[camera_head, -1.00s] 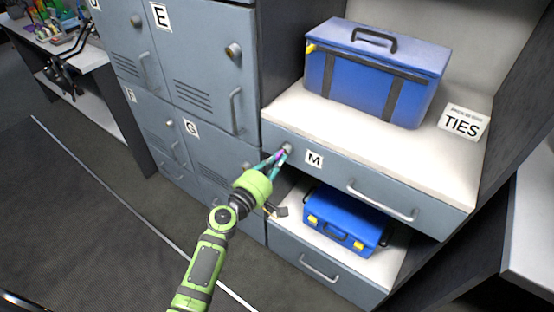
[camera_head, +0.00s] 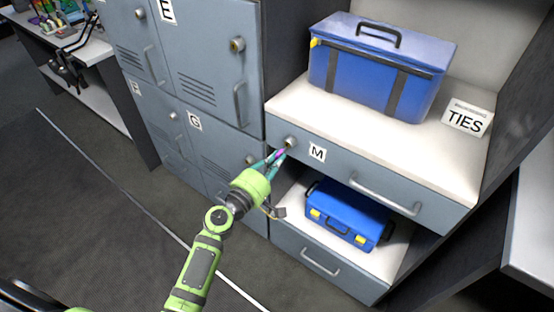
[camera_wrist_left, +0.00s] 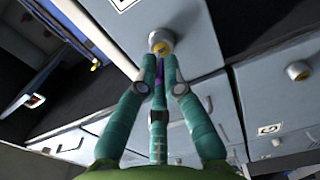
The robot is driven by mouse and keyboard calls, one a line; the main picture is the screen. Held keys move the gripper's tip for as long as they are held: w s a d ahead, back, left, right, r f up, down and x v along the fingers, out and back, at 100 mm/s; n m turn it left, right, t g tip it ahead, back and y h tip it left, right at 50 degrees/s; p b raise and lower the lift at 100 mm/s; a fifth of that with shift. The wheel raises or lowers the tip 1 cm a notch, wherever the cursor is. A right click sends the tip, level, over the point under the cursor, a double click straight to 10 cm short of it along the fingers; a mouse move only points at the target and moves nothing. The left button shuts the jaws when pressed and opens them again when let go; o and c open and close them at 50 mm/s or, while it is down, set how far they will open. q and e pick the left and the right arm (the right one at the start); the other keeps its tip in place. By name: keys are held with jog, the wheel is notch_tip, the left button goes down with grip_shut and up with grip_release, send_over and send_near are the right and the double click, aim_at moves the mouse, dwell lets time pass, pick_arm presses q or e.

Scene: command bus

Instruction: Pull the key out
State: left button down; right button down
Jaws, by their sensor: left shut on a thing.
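My left gripper (camera_head: 276,158) is shut on a small purple key (camera_wrist_left: 160,68), which is mostly hidden between the teal fingers. The fingertips are just in front of the round metal lock (camera_head: 290,142) on the drawer marked M (camera_head: 335,172). In the left wrist view the lock (camera_wrist_left: 161,40) shows a yellow centre directly beyond the key. I cannot tell whether the key's tip is still inside the lock. A small dark tag (camera_head: 280,212) hangs below the gripper. My right gripper is not in view.
Grey lockers (camera_head: 205,60) stand to the left. A large blue case (camera_head: 380,70) and a TIES sign (camera_head: 467,118) are on the shelf above the drawer. A smaller blue case (camera_head: 345,215) sits below. Open floor (camera_head: 90,220) lies at the left.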

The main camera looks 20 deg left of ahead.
pick_arm(q)
jog(key=shift+s, duration=0.1)
jog(key=shift+r+v, duration=0.15)
jog(key=shift+v, duration=1.3)
jog(key=shift+r+v, duration=0.1)
jog(key=shift+v, duration=1.4)
